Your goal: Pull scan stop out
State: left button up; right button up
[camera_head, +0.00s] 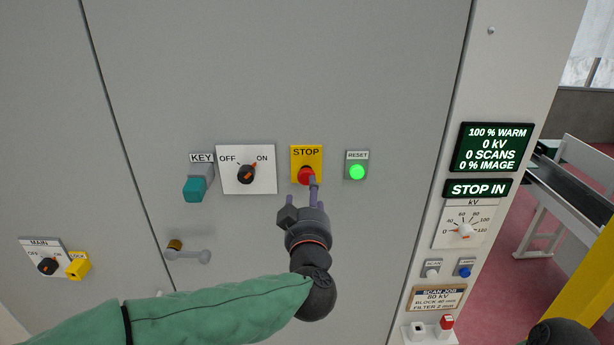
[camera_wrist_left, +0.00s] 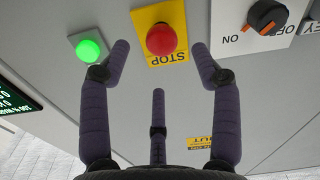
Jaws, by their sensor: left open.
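The scan stop is a red mushroom button (camera_head: 306,176) on a yellow plate marked STOP (camera_head: 307,155), on the grey cabinet front. My left gripper (camera_head: 312,184) is just in front of it, partly covering the button's lower right side. In the left wrist view the red button (camera_wrist_left: 161,39) sits between and beyond the tips of the open left gripper (camera_wrist_left: 160,52). No finger appears closed on it. A display (camera_head: 478,189) reads STOP IN. At the bottom right corner a dark rounded part shows; my right gripper's fingers are not seen.
A green lit RESET button (camera_head: 357,172) is close to the right of the stop. The OFF/ON switch (camera_head: 246,172) and the teal KEY block (camera_head: 195,188) are to the left. The kV dial (camera_head: 464,230) is on the right panel.

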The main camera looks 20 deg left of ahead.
aim_at(307, 181)
pick_arm(q)
jog(key=x, duration=0.8)
jog(key=shift+f+p, duration=0.1)
jog(key=shift+p, duration=0.3)
